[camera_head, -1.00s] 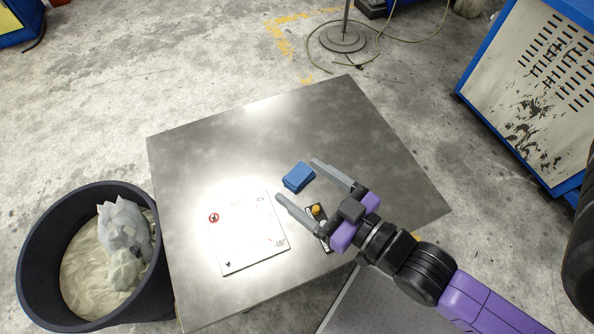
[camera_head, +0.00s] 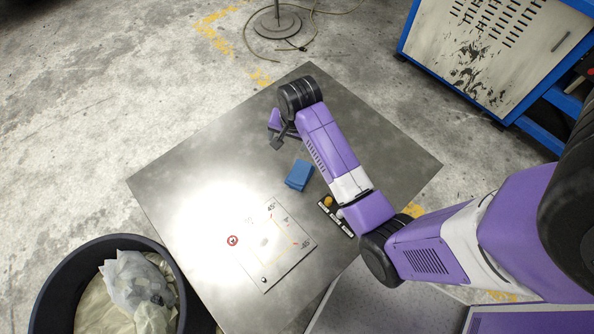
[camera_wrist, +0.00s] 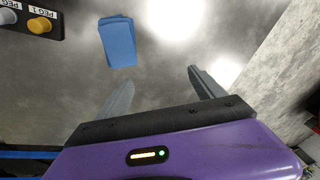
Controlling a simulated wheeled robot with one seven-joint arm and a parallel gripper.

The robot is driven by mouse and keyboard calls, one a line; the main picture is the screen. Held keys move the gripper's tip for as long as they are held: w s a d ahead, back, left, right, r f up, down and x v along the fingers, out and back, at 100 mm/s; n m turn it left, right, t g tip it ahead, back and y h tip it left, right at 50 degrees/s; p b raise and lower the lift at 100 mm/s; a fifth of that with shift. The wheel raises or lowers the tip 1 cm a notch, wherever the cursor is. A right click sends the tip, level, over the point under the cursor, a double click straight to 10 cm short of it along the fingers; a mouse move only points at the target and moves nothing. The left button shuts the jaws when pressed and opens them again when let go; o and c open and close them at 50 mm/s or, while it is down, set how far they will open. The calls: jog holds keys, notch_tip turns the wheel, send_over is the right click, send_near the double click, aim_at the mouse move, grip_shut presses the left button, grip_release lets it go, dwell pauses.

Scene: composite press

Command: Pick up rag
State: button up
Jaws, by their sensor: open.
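The rag is a small folded blue cloth (camera_head: 299,175) lying on the metal table, right of the table's middle in the head view. In the wrist view the rag (camera_wrist: 117,41) lies ahead of the fingers, up and to the left. My gripper (camera_wrist: 160,85) is open and empty, its two grey fingers spread apart above the table. In the head view my gripper (camera_head: 279,137) is beyond the rag, toward the table's far edge, partly hidden by my wrist. The gripper and the rag are apart.
The metal table (camera_head: 190,175) is mostly bare. A white marked board (camera_head: 272,243) and a small panel with a yellow knob (camera_head: 328,202) lie near the rag. A black bin (camera_head: 62,290) stands at lower left. A blue and white cabinet (camera_head: 480,50) stands at upper right.

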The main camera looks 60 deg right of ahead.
aim_at(300, 172)
jog(key=s+a+g, duration=0.1)
jog(key=s, duration=0.1)
jog(key=s+a+f+m+y, duration=0.1)
jog(key=s+f+m+g, duration=0.1)
jog(key=s, duration=0.1)
jog(key=shift+s+a+g, duration=0.3)
jog(key=shift+a, duration=0.1)
notch_tip(300, 172, down, 2)
jog(key=shift+f, duration=0.1)
jog(key=f, duration=0.3)
jog(key=f+p, duration=0.1)
jog(key=f, duration=0.1)
jog(key=shift+d+f, duration=0.25)
jog(key=shift+d, duration=0.15)
jog(key=c, duration=1.6)
jog(key=shift+r, duration=0.1)
